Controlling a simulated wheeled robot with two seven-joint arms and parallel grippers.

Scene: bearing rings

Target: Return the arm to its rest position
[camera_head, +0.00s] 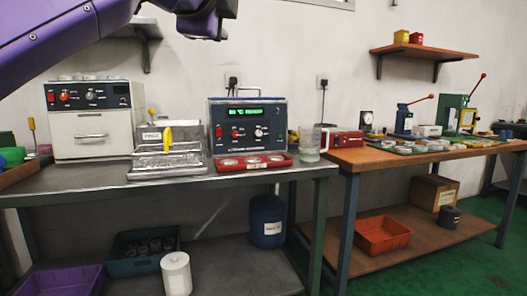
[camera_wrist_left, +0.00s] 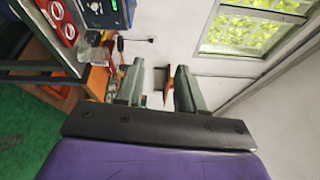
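My purple left arm (camera_head: 60,40) comes in from the upper left of the head view, raised above the workbench. Its dark wrist end (camera_head: 205,15) is at the top edge, and the fingers are cut off there. In the left wrist view my left gripper (camera_wrist_left: 158,85) shows two grey-green fingers held apart with nothing between them. It is up in the air, clear of the bench and the devices. My right gripper is in neither view.
The grey bench (camera_head: 60,183) carries a white oven (camera_head: 90,148), a wire basket unit (camera_head: 165,165), a blue control box (camera_head: 247,155) and a red tray (camera_head: 285,159). A wooden bench (camera_head: 350,157) stands to the right. A wall shelf (camera_head: 425,48) is at upper right.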

